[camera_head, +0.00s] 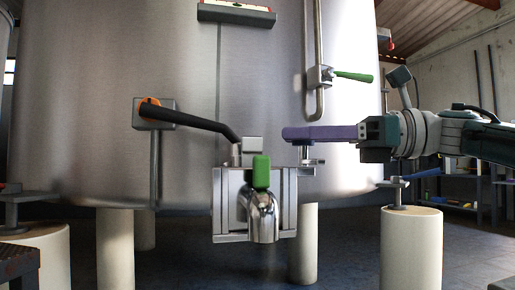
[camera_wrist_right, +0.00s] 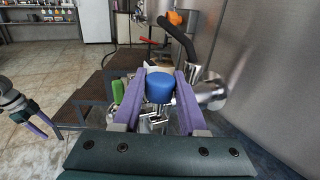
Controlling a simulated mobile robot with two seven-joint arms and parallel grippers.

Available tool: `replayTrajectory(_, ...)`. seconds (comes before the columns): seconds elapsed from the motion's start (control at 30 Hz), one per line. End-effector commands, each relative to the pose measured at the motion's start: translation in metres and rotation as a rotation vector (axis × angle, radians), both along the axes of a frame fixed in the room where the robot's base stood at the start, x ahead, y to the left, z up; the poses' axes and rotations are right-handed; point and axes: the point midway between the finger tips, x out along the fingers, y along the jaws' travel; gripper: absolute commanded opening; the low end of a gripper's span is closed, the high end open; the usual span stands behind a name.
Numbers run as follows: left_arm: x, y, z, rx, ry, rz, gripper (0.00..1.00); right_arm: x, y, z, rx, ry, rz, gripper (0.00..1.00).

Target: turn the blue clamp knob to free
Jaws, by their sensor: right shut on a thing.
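The blue clamp knob (camera_wrist_right: 159,87) sits between the two purple fingers of my right gripper (camera_wrist_right: 163,76) in the right wrist view. The fingers are closed on its sides. In the head view my right gripper (camera_head: 291,133) reaches in from the right, level, with its fingers hiding the knob. A metal stem (camera_head: 305,152) shows just under the fingertips, beside the outlet valve block (camera_head: 288,190). My left gripper (camera_wrist_right: 38,122) shows small at the left of the right wrist view, away from the knob; its opening is unclear. It is outside the head view.
The steel tank (camera_head: 120,90) fills the background. A black lever (camera_head: 190,121) with an orange end runs to the valve's left. A green-capped spout (camera_head: 261,172) stands in front. A green-handled valve (camera_head: 352,76) is on the pipe above. Pale pillars (camera_head: 411,245) stand below.

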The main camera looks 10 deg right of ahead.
Motion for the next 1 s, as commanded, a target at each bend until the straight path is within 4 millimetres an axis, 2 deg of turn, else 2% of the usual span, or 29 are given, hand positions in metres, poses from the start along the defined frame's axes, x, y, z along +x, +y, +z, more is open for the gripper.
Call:
replayTrajectory(0.23, 0.0001, -0.0002, -0.006, -0.001, -0.001, 0.001, 0.62, 0.0002, 0.0006, -0.0002, 0.0, -0.001, 0.036, 0.0)
replayTrajectory(0.73, 0.0002, -0.0028, -0.0061, -0.011, 0.0, 0.007, 0.62, -0.0002, 0.0008, -0.0004, -0.001, -0.001, 0.045, 0.0)
replayTrajectory(0.77, 0.0002, -0.0028, -0.0061, -0.011, 0.0, 0.007, 0.62, -0.0002, 0.0008, -0.0004, -0.002, 0.0, 0.045, 0.45)
replayTrajectory(1.0, 0.0001, -0.0026, -0.0062, -0.011, 0.0, 0.006, 0.62, 0.0, 0.0005, -0.0004, -0.001, 0.0, 0.043, 0.71)
